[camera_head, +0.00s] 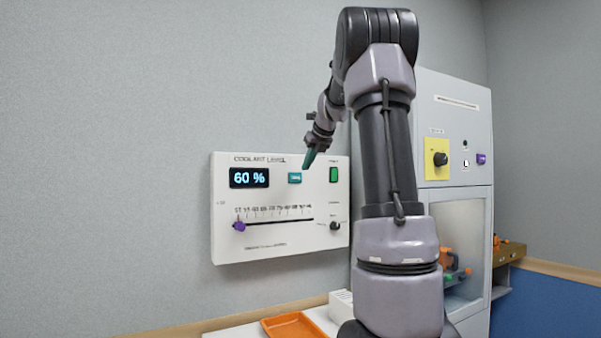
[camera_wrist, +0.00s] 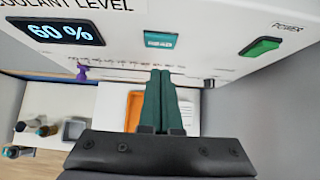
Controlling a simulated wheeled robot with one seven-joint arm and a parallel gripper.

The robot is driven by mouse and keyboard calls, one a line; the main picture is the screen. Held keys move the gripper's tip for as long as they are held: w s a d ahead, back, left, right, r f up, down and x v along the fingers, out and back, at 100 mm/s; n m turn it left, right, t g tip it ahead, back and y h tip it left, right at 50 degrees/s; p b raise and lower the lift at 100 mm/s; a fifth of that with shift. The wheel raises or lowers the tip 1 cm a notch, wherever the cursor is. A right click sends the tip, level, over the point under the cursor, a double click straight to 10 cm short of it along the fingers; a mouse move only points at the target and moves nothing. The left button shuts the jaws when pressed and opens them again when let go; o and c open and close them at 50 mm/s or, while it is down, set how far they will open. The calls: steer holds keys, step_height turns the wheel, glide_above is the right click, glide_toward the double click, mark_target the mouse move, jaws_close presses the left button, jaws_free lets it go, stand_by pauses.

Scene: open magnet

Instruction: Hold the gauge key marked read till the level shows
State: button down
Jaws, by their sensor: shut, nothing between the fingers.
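The white coolant level panel (camera_head: 290,250) is on the wall. Its dark display (camera_head: 249,178) is lit and reads 60 %; it also shows in the wrist view (camera_wrist: 55,31). Right of the display is a teal key (camera_head: 294,178), also in the wrist view (camera_wrist: 162,40); its lettering is too blurred to read surely. My gripper (camera_head: 305,167) is shut and empty, its green fingertips close to the key's upper right in the head view. In the wrist view the fingertips (camera_wrist: 160,73) appear just below the key with a gap. Contact cannot be told.
A green power switch (camera_head: 334,174) is right of the key. Below is a scale with a purple slider (camera_head: 239,226) at its left end and a dark knob (camera_head: 335,226). An orange tray (camera_head: 293,325) lies beneath. A cabinet with a yellow knob plate (camera_head: 437,159) stands right.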

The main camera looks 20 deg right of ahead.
steer(key=v, duration=0.6)
steer(key=shift+s, duration=0.2)
steer(key=shift+a+r, duration=0.1)
steer(key=s+a+f+n, duration=0.6)
steer(key=s+a+n, duration=0.1)
steer(key=s+n, duration=0.3)
steer(key=s+a+f+n+g+y, duration=0.1)
steer(key=s+a+f+n, duration=0.5)
steer(key=s+n, duration=0.3)
steer(key=s+a+f+n, duration=0.6)
steer(key=s+a+n, duration=0.2)
steer(key=s+n, duration=0.2)
steer(key=n, duration=0.2)
steer(key=shift+s+n+g+y, duration=0.3)
steer(key=shift+s+g, duration=0.1)
